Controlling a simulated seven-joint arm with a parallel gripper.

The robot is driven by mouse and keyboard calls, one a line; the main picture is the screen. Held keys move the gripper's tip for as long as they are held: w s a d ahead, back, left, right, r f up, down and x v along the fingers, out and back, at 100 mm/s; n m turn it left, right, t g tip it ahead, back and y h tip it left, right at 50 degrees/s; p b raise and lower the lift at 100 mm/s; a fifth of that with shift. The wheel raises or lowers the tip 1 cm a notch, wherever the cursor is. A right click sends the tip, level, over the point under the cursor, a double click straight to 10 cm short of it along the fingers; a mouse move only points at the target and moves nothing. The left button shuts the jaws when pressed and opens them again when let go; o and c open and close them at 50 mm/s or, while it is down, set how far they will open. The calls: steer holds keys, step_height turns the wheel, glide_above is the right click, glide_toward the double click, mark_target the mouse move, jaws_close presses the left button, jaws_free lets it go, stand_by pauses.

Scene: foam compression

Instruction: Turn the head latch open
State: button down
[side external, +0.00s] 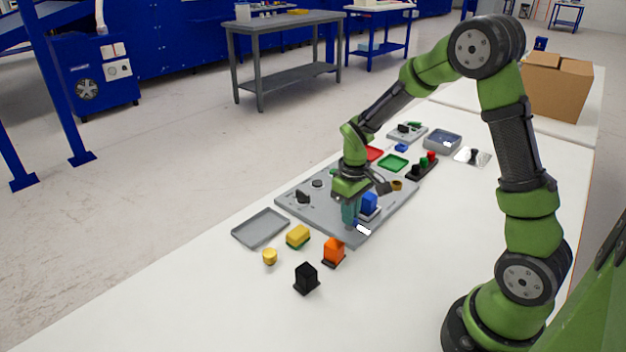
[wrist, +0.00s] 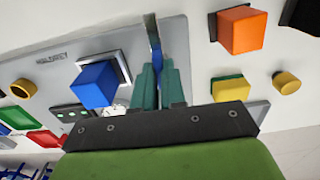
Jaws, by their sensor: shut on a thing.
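The grey fixture plate (side external: 322,213) lies on the white table. My gripper (side external: 350,220) points down over the front of the plate. Its teal fingers (wrist: 158,68) are closed on the lever. The lever's pivot and how far it is turned are hidden.
A blue block (side external: 369,203) sits on the plate close beside my fingers. An orange block (side external: 334,251), black block (side external: 306,278), yellow-green block (side external: 298,236) and yellow cylinder (side external: 270,256) stand in front. A grey tray (side external: 260,229) lies left. Bare table is at front right.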

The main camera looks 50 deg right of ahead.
stand_by(0.3)
steer(key=c, duration=1.2)
jaws_free()
steer(key=shift+r, duration=0.1)
step_height(320, 180, up, 17)
